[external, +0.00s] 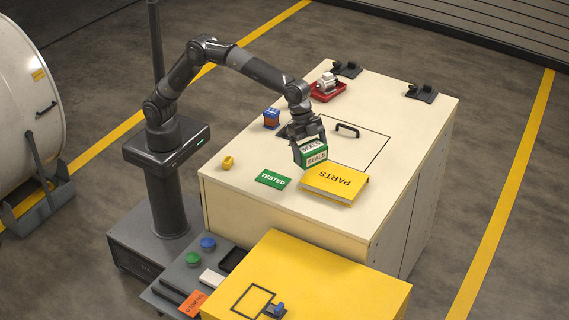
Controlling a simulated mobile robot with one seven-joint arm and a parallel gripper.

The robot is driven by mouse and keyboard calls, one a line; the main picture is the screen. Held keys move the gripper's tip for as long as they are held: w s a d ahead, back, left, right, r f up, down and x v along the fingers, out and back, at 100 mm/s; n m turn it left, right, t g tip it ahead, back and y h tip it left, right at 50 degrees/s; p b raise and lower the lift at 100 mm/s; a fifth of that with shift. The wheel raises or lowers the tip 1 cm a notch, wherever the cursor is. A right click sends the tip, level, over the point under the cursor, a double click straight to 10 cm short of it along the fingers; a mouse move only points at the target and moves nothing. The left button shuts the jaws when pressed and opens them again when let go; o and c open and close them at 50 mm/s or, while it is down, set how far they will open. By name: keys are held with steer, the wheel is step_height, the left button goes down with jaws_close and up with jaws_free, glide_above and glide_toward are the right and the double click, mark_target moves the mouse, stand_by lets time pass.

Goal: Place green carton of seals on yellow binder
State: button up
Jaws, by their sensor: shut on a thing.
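The green carton of seals (313,157), with white labels reading SEALS, is held in my gripper (308,137). My gripper points down and is shut on the carton's upper part. The carton appears to be just above the cream bench top; whether it touches the surface I cannot tell. The yellow binder (335,184), marked PARTS, lies flat near the bench's front edge, just in front and to the right of the carton. Its top is clear.
A green TESTED card (272,179) lies left of the binder. A yellow ring-like part (228,162), a blue and orange box (271,118) and a red tray (328,91) with a motor-like part sit on the bench (235,188). A black handle (347,130) stands up behind the carton.

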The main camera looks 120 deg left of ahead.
mark_target(321, 153)
steer(key=w+a+f, duration=0.2)
steer(key=a, duration=0.1)
steer(key=shift+a+f, duration=0.1)
steer(key=shift+f, duration=2)
steer(key=shift+f, duration=0.2)
steer(key=o, duration=0.8)
